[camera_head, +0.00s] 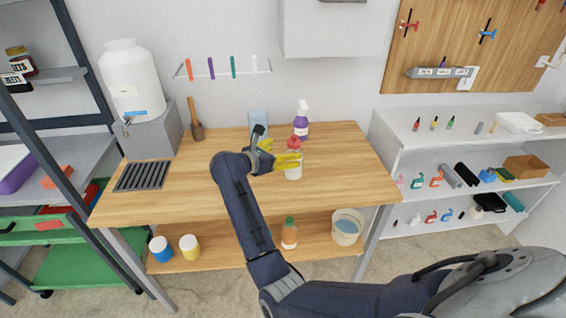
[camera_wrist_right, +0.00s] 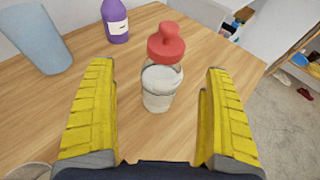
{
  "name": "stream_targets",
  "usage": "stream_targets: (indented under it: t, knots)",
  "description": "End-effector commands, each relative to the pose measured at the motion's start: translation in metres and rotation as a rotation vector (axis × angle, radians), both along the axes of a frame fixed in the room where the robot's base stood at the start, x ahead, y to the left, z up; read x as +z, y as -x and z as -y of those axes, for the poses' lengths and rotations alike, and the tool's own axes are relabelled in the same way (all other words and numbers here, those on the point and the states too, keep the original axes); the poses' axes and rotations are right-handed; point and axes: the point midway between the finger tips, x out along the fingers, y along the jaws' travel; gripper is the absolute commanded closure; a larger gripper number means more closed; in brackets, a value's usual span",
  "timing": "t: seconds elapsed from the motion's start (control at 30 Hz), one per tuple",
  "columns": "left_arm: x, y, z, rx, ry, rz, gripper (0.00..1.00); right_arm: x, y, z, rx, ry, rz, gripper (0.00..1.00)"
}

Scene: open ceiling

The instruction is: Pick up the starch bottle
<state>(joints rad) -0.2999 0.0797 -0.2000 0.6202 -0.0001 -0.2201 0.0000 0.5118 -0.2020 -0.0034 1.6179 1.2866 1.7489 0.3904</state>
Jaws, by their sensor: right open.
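The starch bottle (camera_head: 293,171), a clear bottle with white contents and a red cap, stands upright on the wooden table. It also shows in the right wrist view (camera_wrist_right: 162,82). My right gripper (camera_head: 288,161) has yellow fingers and reaches over the table at the bottle. In the wrist view the right gripper (camera_wrist_right: 160,95) is open, with one finger on each side of the bottle and a gap to both. The bottle stands between the fingers, toward their tips. My left gripper is not in view.
A purple spray bottle (camera_head: 301,124) and a light blue container (camera_head: 258,122) stand behind on the table (camera_head: 345,160). A wooden-handled tool (camera_head: 196,118) and a drain grate (camera_head: 143,176) are at left. The table's right side is clear.

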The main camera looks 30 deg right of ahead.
Motion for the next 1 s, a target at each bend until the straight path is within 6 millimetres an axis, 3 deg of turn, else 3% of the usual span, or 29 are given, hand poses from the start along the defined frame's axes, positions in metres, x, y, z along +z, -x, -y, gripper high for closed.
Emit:
stream_targets:
  t: [0.1,0.2,1.0]
  knots:
    - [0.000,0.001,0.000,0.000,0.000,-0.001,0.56,-0.021,0.011,-0.003,-0.031,-0.054,-0.019,0.14]
    - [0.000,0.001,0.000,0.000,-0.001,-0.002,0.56,-0.029,0.014,0.000,-0.041,-0.070,-0.027,0.14]
    - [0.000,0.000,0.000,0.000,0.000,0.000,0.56,-0.056,-0.006,0.061,-0.040,-0.070,-0.027,0.14]
